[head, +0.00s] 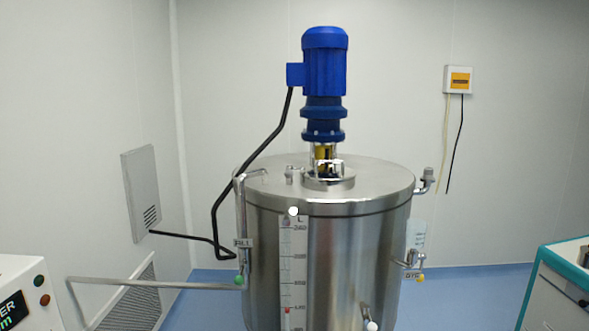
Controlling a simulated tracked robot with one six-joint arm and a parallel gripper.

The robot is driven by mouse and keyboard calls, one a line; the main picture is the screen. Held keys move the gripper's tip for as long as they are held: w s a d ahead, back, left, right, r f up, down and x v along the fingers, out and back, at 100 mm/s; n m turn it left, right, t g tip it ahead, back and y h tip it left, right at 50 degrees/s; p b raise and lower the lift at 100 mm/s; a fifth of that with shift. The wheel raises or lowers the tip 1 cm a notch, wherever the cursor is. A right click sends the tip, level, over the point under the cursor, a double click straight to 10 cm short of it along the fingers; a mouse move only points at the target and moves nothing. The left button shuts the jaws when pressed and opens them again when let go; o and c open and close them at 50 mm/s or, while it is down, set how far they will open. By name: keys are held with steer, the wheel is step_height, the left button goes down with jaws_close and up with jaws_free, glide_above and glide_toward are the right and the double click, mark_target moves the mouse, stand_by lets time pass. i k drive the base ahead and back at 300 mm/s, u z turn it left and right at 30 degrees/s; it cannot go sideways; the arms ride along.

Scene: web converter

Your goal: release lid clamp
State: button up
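A steel tank (335,255) stands upright in the middle of the head view, with a flat round steel lid (375,178) on top. A blue motor (325,65) stands upright on a raised flange (328,183) at the lid's middle. Small metal fittings (293,175) sit on the lid left of the motor. I cannot tell which fitting, if any, is the lid clamp, nor whether a clamp is shut. The tank's lower part is cut off by the frame's bottom edge. My gripper is not in view.
A bent metal pipe (150,283) reaches left from the tank. A black cable (225,190) runs from the motor to a wall panel (142,192). Machines stand at the lower left (30,290) and lower right (565,285). Blue floor (460,295) is clear right of the tank.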

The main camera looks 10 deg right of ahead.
mark_target(288, 174)
steer(key=i, duration=0.7)
steer(key=z, duration=0.05)
steer(key=k, duration=0.65)
steer(key=u, duration=0.3)
steer(key=i, duration=1.4)
steer(key=u, duration=0.6)
